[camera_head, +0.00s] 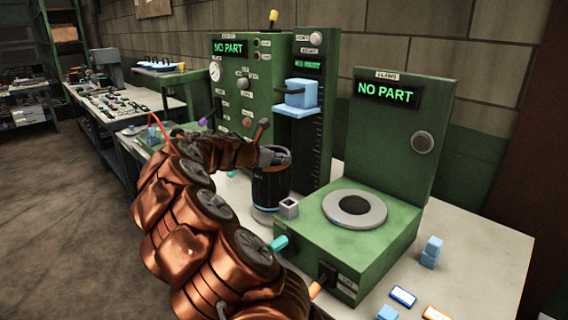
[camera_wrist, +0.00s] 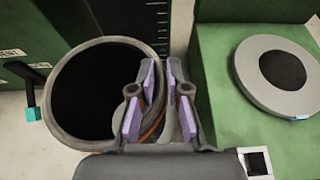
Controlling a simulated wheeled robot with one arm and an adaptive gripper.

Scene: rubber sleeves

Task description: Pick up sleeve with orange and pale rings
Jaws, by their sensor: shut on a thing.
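The sleeve (camera_head: 270,188) is a dark, open-topped upright cylinder on the bench side of the green machines, with faint thin rings. In the wrist view its wide round mouth (camera_wrist: 85,95) fills the left half, with a grey rim and a dark inside. An orange line shows on its outer wall between the fingers; the pale rings are hard to make out. My gripper (camera_wrist: 160,90) has purple pads and is shut on the sleeve's right wall, one finger inside the mouth and one outside. In the head view my gripper (camera_head: 272,158) is at the sleeve's top. Whether its base touches the surface is unclear.
A green station (camera_head: 365,235) with a grey ring plate and "NO PART" display stands close on the right. A green column (camera_head: 318,150) with a blue block rises behind. A small grey hollow cube (camera_head: 289,208) sits beside the sleeve. Blue blocks (camera_head: 431,252) lie at the front right.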

